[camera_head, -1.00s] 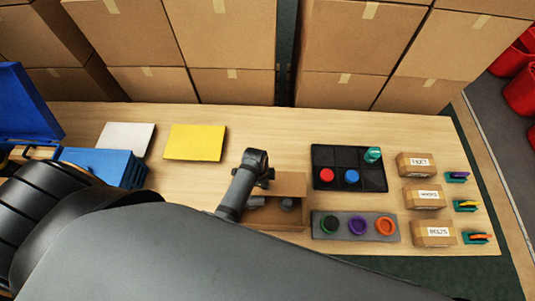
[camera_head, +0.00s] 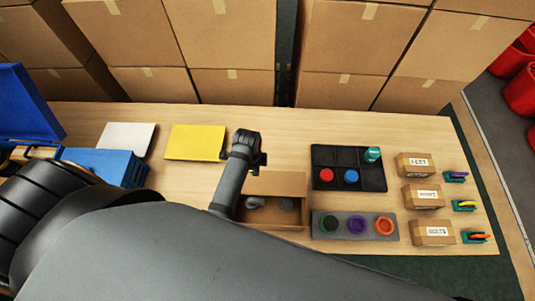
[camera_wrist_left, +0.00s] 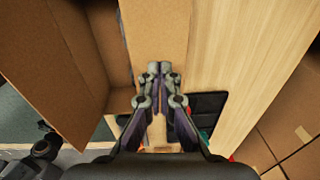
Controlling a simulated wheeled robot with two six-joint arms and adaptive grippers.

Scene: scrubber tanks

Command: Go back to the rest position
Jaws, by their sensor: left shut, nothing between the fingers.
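My left arm comes in from the left in the head view, across the front of the table. Its left gripper (camera_head: 259,160) is small and mostly hidden behind the wrist, above the table just beyond an open cardboard box (camera_head: 276,184). In the left wrist view the gripper fingers (camera_wrist_left: 160,69) are together with nothing between them, over a cardboard surface (camera_wrist_left: 158,30). My right gripper does not show.
A black tray (camera_head: 331,183), a grey holder with colored rings (camera_head: 342,236) and labelled boxes (camera_head: 425,197) stand to the right. A yellow sheet (camera_head: 195,142) and blue box (camera_head: 100,163) lie left. Stacked cartons (camera_head: 228,40) line the back. The table's back middle is clear.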

